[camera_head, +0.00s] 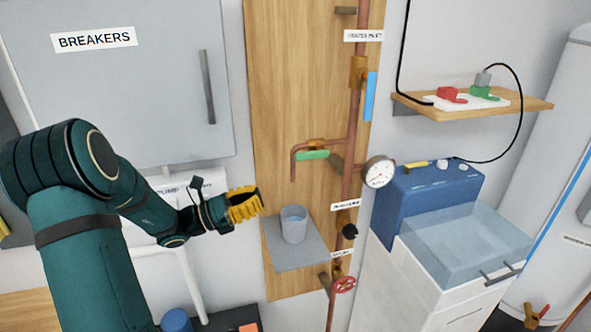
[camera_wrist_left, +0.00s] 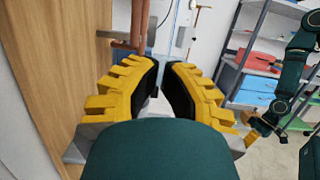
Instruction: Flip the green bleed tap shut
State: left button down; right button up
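The green bleed tap lever (camera_head: 313,155) lies roughly level along a short copper branch pipe with a brass valve body, in the head view. The branch ends in a downturned spout (camera_head: 293,168). My left gripper (camera_head: 247,204) is below and left of the tap, apart from it and touching nothing I can see. In the left wrist view its yellow fingers (camera_wrist_left: 162,68) stand apart with a narrow, empty gap between the tips. The green lever cannot be made out there. My right gripper (camera_wrist_left: 261,127) shows small at the right of the wrist view; its opening is unclear.
A grey cup (camera_head: 294,224) stands on a small shelf (camera_head: 297,258) under the spout. A vertical copper pipe (camera_head: 353,125) carries a blue lever (camera_head: 370,96), a gauge (camera_head: 378,171) and a red handwheel (camera_head: 345,284). The breaker cabinet (camera_head: 130,100) is at left.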

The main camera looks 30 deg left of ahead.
aim_at(310, 153)
pick_arm(q)
jog(key=w+d+r, duration=0.6)
jog(key=w, duration=0.1)
jog(key=shift+w+d+r, duration=0.15)
jog(key=shift+w+d, duration=0.05)
jog(key=shift+w, duration=0.1)
pick_arm(e)
jog(key=shift+f, duration=0.2)
jog(key=shift+s, duration=0.1)
